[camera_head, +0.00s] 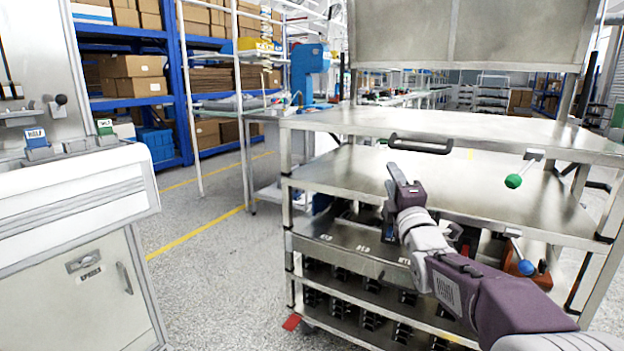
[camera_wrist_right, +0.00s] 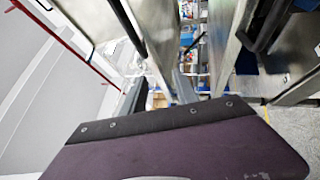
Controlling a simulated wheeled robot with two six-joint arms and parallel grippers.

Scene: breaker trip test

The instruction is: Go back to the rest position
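My right gripper (camera_head: 399,174) is in front of the metal cart (camera_head: 350,124), over its middle shelf in the picture and below the black handle of the top shelf. Nothing is seen held in it. Its fingers are seen nearly edge-on, so their opening is unclear. The right wrist view shows my purple gripper housing (camera_wrist_right: 180,140) close up, with metal surfaces beyond it. My left arm and gripper are not in view.
A green-knobbed lever (camera_head: 513,181) and a blue-knobbed lever (camera_head: 527,267) are at the cart's right. A white cabinet (camera_head: 75,285) with small labelled parts on top stands at left. Speckled floor (camera_head: 205,255) lies free between cabinet and cart. Blue shelving with cartons is behind.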

